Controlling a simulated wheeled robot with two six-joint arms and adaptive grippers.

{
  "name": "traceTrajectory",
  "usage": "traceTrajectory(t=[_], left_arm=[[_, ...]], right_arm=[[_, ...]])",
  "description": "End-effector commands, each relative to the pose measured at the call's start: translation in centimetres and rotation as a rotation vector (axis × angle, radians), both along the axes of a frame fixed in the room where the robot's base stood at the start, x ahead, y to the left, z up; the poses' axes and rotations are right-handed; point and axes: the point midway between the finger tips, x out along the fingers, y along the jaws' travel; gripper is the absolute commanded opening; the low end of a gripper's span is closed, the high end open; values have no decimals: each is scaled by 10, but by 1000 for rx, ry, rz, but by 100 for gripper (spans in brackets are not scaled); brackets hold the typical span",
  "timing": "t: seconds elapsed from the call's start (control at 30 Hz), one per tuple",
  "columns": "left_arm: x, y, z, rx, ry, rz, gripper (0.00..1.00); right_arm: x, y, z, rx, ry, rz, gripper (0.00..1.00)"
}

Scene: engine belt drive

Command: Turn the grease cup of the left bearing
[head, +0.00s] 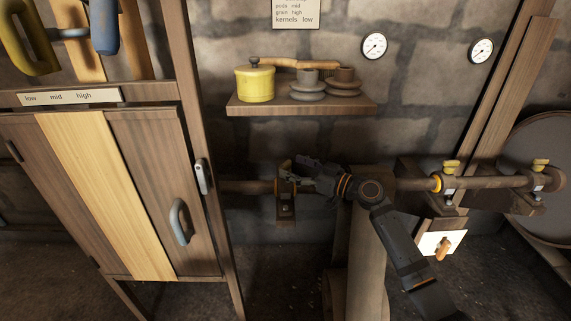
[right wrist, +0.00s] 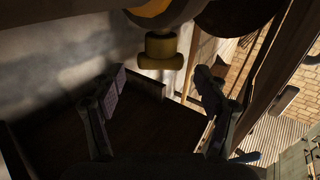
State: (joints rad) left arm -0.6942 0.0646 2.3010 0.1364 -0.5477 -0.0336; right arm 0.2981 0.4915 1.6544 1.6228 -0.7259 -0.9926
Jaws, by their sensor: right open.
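The left bearing (head: 286,208) sits on the shaft (head: 245,187) against the stone wall, left of the post. Its grease cup cannot be made out in the head view, where my right gripper (head: 300,170) covers the top of the bearing. In the right wrist view a dull yellow grease cup (right wrist: 161,48) with a wider cap shows at the top, between and beyond the fingertips. My right gripper is open and its fingers (right wrist: 160,82) stand to either side of the cup's line, with no contact visible. My left gripper is not in view.
Two more bearings with yellow cups (head: 452,167) (head: 540,163) stand on the shaft at right. A shelf (head: 300,108) with a yellow pot hangs above. A wooden cabinet (head: 110,190) stands at left, and a thick post (head: 367,260) rises below my right arm.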

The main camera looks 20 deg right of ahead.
Motion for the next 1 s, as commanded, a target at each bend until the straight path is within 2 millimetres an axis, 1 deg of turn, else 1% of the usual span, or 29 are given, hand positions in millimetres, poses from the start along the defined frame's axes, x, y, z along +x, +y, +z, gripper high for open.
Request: traceTrajectory(t=[0.03,0.1,0.2,0.33,0.53,0.57,0.93,0.97,1.0], left_arm=[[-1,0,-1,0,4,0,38],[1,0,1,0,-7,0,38],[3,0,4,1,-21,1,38],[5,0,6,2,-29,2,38],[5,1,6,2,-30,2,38],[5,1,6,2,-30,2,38],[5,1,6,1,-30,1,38],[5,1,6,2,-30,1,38],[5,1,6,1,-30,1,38]], right_arm=[[7,7,2,5,-1,2,74],[16,13,1,5,-1,1,74],[23,19,0,3,0,1,74],[27,22,0,-1,1,0,74],[27,22,0,-1,0,0,74],[27,22,0,-1,0,0,71],[27,22,0,-1,1,0,21],[27,22,0,-1,1,0,18],[27,22,0,-1,1,0,18]])
